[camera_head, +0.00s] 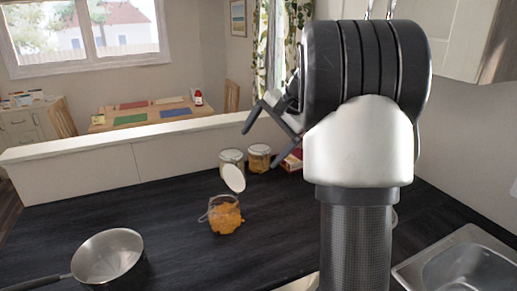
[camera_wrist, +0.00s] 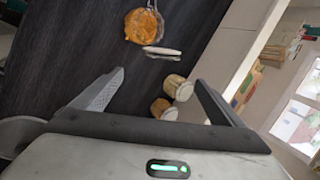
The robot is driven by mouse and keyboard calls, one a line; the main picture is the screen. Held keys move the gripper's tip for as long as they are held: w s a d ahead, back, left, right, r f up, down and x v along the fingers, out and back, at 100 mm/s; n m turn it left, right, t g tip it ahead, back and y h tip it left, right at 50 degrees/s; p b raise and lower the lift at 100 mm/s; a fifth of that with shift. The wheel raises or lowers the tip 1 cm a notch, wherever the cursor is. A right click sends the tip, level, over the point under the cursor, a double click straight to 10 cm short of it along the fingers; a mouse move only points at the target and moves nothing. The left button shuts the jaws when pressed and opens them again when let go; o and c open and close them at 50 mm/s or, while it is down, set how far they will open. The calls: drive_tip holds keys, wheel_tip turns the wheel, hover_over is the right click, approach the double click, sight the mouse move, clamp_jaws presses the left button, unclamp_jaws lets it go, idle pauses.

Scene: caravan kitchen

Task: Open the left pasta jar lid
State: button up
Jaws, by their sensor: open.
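Two glass jars stand side by side at the back of the dark counter. The left jar (camera_head: 231,159) and the right jar (camera_head: 259,158) both have pale round tops, and their lids look shut. They also show in the wrist view, the left jar (camera_wrist: 180,86) and the right jar (camera_wrist: 163,109).
A saucepan (camera_head: 107,258) stands at the front left. A low white partition (camera_head: 80,165) runs behind the jars. A red box (camera_head: 292,160) is right of them, partly hidden by my arm. A sink (camera_head: 465,270) is at the front right.

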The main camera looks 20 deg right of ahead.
drive_tip(key=shift+c, duration=0.8)
drive_tip(key=a+n+h+b, duration=0.1)
drive_tip(key=a+n, duration=0.1)
drive_tip(key=a, duration=0.1)
drive_tip(key=s+a+f+n+h+b, duration=0.1)
drive_tip(key=a+n, duration=0.1)
drive_tip(key=n, duration=0.1)
drive_tip(key=s+a+f+n+g+h+b, duration=0.1)
drive_tip(key=a+n+b, duration=0.1)
drive_tip(key=a+n, duration=0.1)
drive_tip(key=shift+a, duration=0.3)
drive_tip(key=c, duration=1.4)
drive_tip(key=a+r+n+h, duration=0.1)
drive_tip(key=a+n, duration=0.1)
drive_tip(key=a+r+n+t+h+b, duration=0.1)
drive_tip(key=a+n, duration=0.1)
drive_tip(key=n, duration=0.1)
drive_tip(key=a+r+n+t+h+b, duration=0.1)
drive_tip(key=a+n, duration=0.1)
drive_tip(key=n, duration=0.1)
drive_tip(key=shift+s+r, duration=0.2)
clamp_jaws()
approach(231, 165)
drive_tip(key=a+x, duration=0.1)
drive_tip(key=x, duration=0.4)
drive_tip(key=shift+d+f+n+b, duration=0.25)
drive_tip(key=shift+d+n+b, duration=0.1)
drive_tip(key=shift+d+n, duration=0.05)
